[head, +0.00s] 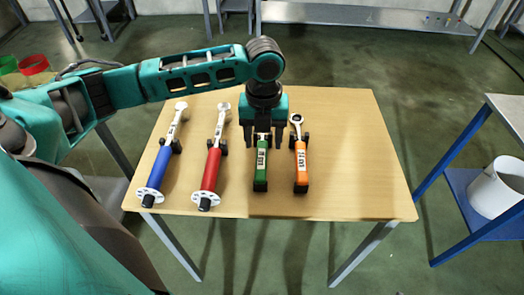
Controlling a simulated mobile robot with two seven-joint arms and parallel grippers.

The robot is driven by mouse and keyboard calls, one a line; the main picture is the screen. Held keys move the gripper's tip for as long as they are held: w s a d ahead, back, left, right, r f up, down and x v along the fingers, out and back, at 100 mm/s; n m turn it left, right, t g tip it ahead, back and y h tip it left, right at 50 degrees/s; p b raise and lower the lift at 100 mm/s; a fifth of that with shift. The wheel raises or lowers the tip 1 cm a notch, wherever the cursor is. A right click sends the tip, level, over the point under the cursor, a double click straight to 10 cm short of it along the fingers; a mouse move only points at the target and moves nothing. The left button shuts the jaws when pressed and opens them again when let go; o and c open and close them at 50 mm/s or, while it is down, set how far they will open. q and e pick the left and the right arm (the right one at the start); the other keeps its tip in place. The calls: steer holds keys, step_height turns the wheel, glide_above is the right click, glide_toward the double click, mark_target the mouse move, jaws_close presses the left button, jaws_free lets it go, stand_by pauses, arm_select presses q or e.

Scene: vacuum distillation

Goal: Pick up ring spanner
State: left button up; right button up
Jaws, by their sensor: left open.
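Several handled tools stand in a row on the wooden table (350,180). An orange-handled tool (301,165) has a dark ring-shaped head at its far end and looks like a ring spanner. A green-handled tool (261,172) lies to its left, with its far end hidden under my left gripper (263,143). My left gripper points down over that far end, open, with its fingers on either side of it. I cannot tell whether they touch it, or what head the green tool has. My right gripper is not in view.
A blue-handled tool (158,168) and a red-handled tool (212,170) lie at the table's left, below my left arm. The table's right side is clear. A blue-framed stand with a white bucket (496,188) is at the right.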

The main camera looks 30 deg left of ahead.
mark_target(262, 148)
arm_select(q)
step_height(262, 148, down, 5)
steer(key=shift+s+a+b, duration=0.1)
steer(key=shift+a+b, duration=0.05)
steer(key=shift+b, duration=0.4)
jaws_close()
steer(key=shift+r, duration=0.1)
